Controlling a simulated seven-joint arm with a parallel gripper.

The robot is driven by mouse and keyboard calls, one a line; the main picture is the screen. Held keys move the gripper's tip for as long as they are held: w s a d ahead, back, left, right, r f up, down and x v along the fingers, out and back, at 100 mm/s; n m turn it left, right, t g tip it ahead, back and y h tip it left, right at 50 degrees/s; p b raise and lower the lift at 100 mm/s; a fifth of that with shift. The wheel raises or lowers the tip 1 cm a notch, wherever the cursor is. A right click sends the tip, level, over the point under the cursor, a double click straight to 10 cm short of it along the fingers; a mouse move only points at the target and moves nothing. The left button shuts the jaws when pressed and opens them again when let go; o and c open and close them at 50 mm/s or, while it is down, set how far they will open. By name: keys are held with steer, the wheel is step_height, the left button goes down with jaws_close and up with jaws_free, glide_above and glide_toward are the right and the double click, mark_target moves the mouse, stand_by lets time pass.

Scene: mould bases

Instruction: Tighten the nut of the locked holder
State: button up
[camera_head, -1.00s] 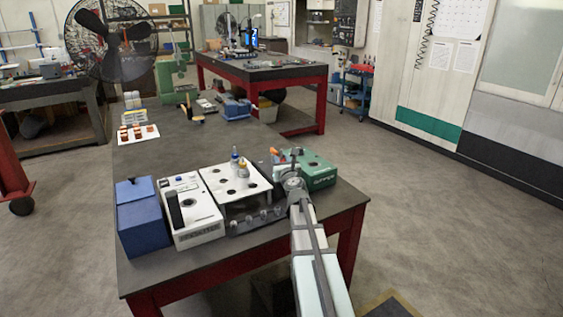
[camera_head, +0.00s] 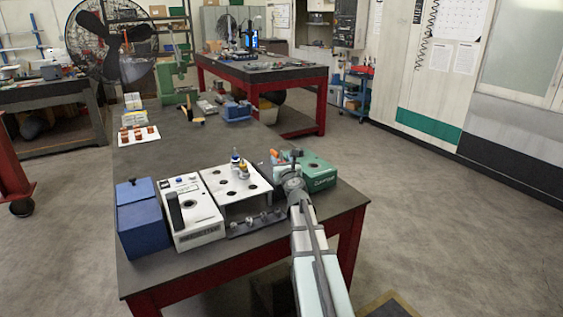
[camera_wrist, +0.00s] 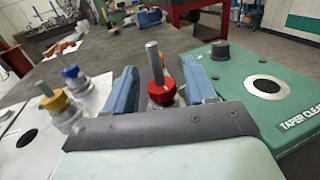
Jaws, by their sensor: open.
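A tool holder with a red collar nut (camera_wrist: 164,93) and a silver shank stands upright between my gripper's two blue fingers in the wrist view. My gripper (camera_wrist: 161,86) is open, with a finger on either side of the holder. I cannot tell whether either finger touches it. The holder's base is hidden behind my gripper's dark palm. In the head view my gripper (camera_head: 284,160) is at the right end of the device row, small and partly hidden by my arm. A blue-collared holder (camera_wrist: 70,72) and a yellow-collared holder (camera_wrist: 57,101) stand in the white rack (camera_head: 221,183).
A green taper cleaner box (camera_wrist: 240,105) with a black knob and round opening stands close on the right. A white device (camera_head: 190,218) and a blue box (camera_head: 140,222) stand left of the rack. A dark strip with small parts (camera_head: 256,222) lies at the rack's front.

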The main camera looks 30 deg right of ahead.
steer(key=v, duration=1.1)
steer(key=shift+s, duration=0.4)
steer(key=shift+o, duration=0.2)
steer(key=shift+a, duration=0.1)
steer(key=s+d+m+h, duration=0.1)
steer(key=s+d, duration=0.2)
steer(key=d, duration=0.4)
steer(key=s+d+m+h, duration=0.1)
steer(key=s+d, duration=0.2)
steer(key=d, duration=0.3)
steer(key=w+a+n+y, duration=0.2)
steer(key=a+n+y, duration=0.4)
steer(key=a+y, duration=0.25)
steer(key=shift+t, duration=0.4)
steer(key=w, duration=0.9)
steer(key=w+a, duration=0.1)
steer(key=w, duration=0.3)
steer(key=shift+w, duration=0.4)
